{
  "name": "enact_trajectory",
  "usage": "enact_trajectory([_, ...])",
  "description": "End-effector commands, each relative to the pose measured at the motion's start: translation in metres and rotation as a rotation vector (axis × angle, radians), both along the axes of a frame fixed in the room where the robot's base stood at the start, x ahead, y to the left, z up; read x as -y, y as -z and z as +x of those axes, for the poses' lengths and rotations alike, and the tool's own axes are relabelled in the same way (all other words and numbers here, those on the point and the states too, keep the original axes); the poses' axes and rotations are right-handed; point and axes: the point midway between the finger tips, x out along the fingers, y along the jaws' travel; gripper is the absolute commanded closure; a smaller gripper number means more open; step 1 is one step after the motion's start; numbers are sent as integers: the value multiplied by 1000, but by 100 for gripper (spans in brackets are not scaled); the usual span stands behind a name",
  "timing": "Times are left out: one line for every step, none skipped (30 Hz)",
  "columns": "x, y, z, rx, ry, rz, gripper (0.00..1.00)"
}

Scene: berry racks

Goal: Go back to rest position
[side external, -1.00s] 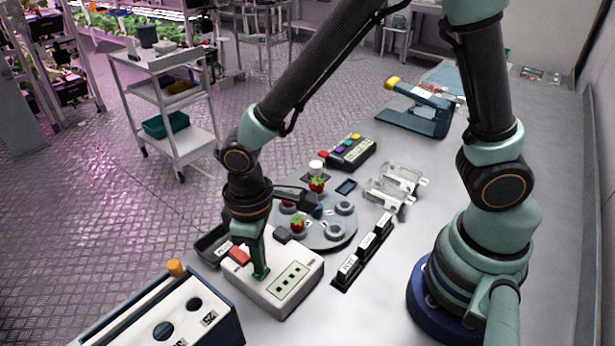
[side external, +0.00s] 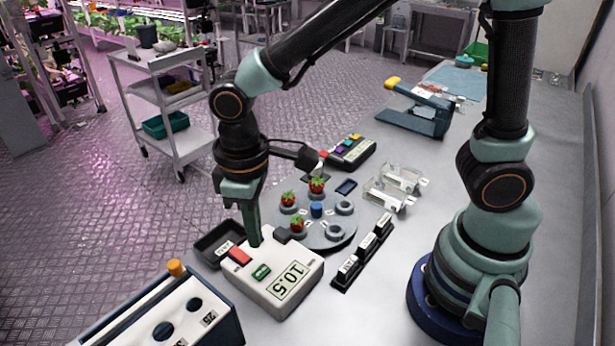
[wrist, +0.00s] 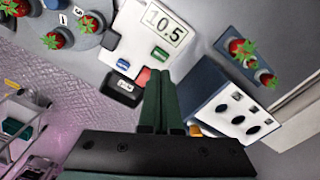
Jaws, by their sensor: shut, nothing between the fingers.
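My gripper (side external: 254,242) hangs shut and empty, pointing down, close over the back left part of a white device (side external: 275,296). In the wrist view its two green fingers (wrist: 160,74) lie together. The device's display (side external: 291,281) reads 10.5, and the reading also shows in the wrist view (wrist: 165,22). The device has a green button (side external: 261,272) and a red part (side external: 239,256). I cannot tell whether the fingertips touch the device.
A grey round plate (side external: 340,237) beside the device holds several cups and strawberries (side external: 297,223). A box with round holes (side external: 190,306) stands at front left, and a black labelled strip (side external: 362,252) lies to the right.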

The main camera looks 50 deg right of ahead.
Motion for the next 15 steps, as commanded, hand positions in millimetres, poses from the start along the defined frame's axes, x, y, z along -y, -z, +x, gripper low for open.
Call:
enact_trajectory([0,-2,0,2,0,1,100])
enact_trajectory([0,-2,0,1,0,0,100])
enact_trajectory([0,-3,0,1,0,0,100])
enact_trajectory([0,-3,0,1,0,0,100])
enact_trajectory([0,-3,0,1,0,0,100])
enact_trajectory([0,-3,0,1,0,0,100])
enact_trajectory([0,-3,0,0,0,0,100])
enact_trajectory([0,-3,0,0,0,0,100])
enact_trajectory([0,-3,0,0,0,0,100])
enact_trajectory([0,-3,0,1,0,0,100])
enact_trajectory([1,-3,0,2,2,1,100])
enact_trajectory([2,-5,1,6,7,3,100])
enact_trajectory([5,-7,2,11,14,6,100])
enact_trajectory([8,-10,3,18,23,11,100])
enact_trajectory([14,-15,5,32,39,20,100])
